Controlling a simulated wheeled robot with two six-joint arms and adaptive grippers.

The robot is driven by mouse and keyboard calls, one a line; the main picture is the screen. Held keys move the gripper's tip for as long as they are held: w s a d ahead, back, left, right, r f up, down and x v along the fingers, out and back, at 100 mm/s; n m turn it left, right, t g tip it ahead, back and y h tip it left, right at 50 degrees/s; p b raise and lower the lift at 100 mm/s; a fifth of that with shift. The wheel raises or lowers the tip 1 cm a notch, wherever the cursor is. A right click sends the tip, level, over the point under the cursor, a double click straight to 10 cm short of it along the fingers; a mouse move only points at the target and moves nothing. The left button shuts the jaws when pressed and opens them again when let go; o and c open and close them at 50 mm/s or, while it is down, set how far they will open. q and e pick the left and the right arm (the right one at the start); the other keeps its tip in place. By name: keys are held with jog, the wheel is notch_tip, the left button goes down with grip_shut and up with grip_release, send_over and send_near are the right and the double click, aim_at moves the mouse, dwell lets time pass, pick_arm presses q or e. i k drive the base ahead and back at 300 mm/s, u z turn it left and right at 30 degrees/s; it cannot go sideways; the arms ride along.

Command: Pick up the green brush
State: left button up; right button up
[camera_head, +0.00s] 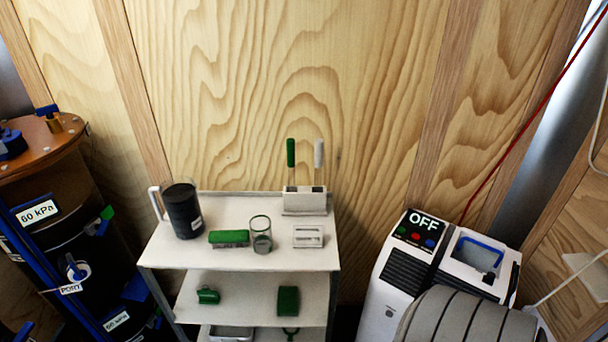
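A green block-shaped brush (229,237) with a grey underside lies on the top shelf of the white cart (205,258). Neither of my grippers is in view.
A small white rectangular item (308,236) lies right of the glass. Green items (208,296) (288,301) sit on the shelf below. A white machine reading OFF (420,230) stands at right, partly covered by a grey ribbed shape. Dark tanks (75,235) stand at left.

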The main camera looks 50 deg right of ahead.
aim_at(230, 239)
jog(key=z, duration=1.4)
